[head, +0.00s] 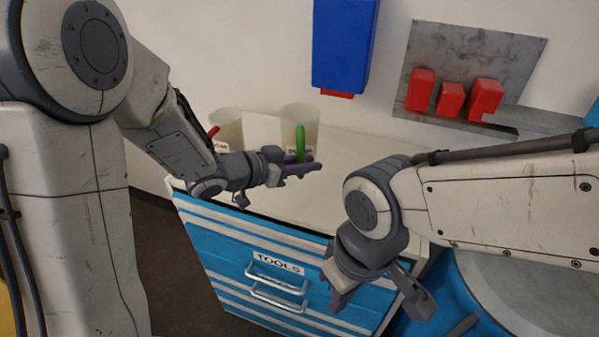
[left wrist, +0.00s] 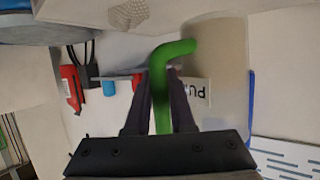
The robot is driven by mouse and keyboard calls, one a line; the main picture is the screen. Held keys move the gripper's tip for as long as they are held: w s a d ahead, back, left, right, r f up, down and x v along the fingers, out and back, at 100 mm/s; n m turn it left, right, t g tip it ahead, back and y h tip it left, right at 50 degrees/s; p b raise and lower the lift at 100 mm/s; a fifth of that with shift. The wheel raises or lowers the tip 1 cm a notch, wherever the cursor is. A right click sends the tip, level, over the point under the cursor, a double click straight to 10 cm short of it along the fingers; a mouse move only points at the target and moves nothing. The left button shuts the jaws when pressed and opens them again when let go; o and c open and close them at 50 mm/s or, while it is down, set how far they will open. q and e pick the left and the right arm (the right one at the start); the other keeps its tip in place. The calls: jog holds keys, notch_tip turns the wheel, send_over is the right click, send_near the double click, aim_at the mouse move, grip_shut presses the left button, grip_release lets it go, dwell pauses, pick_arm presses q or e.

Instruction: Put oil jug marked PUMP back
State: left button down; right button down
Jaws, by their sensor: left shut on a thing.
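A pale translucent oil jug (head: 302,115) with a green handle (head: 301,142) is at the top of the tool cabinet, near the wall. Its label is partly covered in the head view; in the left wrist view the label (left wrist: 197,92) reads "PU" upside down, beside the jug's body (left wrist: 222,60). My left gripper (head: 305,167) is shut on the green handle, with its fingers on either side of it. Whether the jug's base touches the cabinet top, I cannot tell. My right gripper (head: 378,297) is open and empty, low in front of the cabinet.
A second pale jug (head: 229,122) with a red handle stands left of it, partly behind my left arm. The cabinet (head: 225,240) has blue drawers and a TOOLS label. A blue box (head: 344,45) and a grey panel with red blocks (head: 451,98) are on the wall.

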pick_arm(q)
jog(key=w+f, duration=0.1)
jog(key=w, duration=0.1)
jog(key=w+a+f, duration=0.1)
jog(key=w, duration=0.1)
jog(key=w+a+f, duration=0.1)
jog(key=w, duration=0.1)
jog(key=shift+w+f+p, duration=0.15)
jog(key=shift+f+p, duration=0.2)
jog(key=shift+f, duration=0.05)
jog(key=shift+d+f, duration=0.1)
jog(key=shift+f, duration=1.9)
jog(key=shift+f, duration=0.1)
jog(key=shift+f, duration=0.15)
jog(key=c, duration=0.8)
grip_release()
jog(key=shift+o, duration=0.2)
